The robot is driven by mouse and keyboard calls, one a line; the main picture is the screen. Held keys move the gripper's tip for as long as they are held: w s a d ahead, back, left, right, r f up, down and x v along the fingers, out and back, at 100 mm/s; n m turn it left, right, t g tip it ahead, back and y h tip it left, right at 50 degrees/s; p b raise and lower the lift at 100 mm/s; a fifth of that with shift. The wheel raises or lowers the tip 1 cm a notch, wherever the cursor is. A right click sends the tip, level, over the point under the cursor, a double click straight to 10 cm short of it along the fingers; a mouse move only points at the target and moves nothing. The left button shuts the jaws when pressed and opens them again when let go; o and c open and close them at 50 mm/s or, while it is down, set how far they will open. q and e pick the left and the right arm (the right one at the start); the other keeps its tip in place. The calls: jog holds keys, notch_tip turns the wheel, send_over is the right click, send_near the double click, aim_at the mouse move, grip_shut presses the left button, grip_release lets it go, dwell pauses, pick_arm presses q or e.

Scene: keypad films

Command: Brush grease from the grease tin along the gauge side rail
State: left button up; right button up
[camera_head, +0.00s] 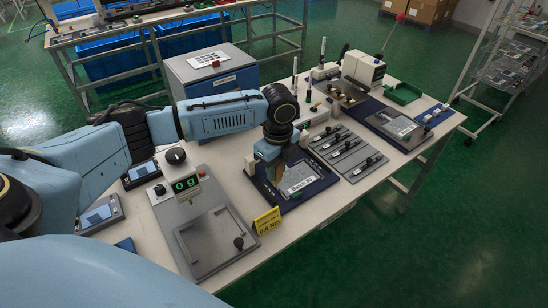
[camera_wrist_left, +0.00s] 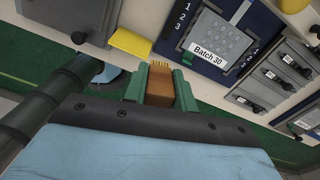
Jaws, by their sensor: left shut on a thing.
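My left gripper (camera_head: 272,154) is over the dark blue tray (camera_head: 262,189) with the grey "Batch 30" keypad panel (camera_head: 300,179). In the left wrist view its green fingers (camera_wrist_left: 160,88) are shut on a brown wooden brush (camera_wrist_left: 160,81) with pale bristles pointing away from the wrist. The bristles appear above the bench; I cannot tell whether they touch anything. A grey device with a green digital display (camera_head: 186,184) and a flat framed plate (camera_head: 215,241), possibly the gauge, stands left of the gripper. I cannot make out the grease tin or side rail for certain. My right gripper is not in view.
A yellow sign (camera_head: 267,221) stands at the bench's front edge, between device and tray. Grey slotted fixtures (camera_head: 347,150) lie right of the tray, then another blue tray (camera_head: 397,125) and a green bin (camera_head: 403,93).

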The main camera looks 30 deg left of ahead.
pick_arm(q)
jog(key=shift+m, duration=0.8)
jog(key=f+b, duration=0.1)
jog(key=b, duration=0.1)
jog(key=f+b, duration=0.2)
jog(key=a+f+b, duration=0.1)
jog(key=b, duration=0.1)
jog(key=shift+w+a+f, duration=0.1)
jog(key=shift+w+f, duration=0.05)
jog(key=shift+w, duration=0.2)
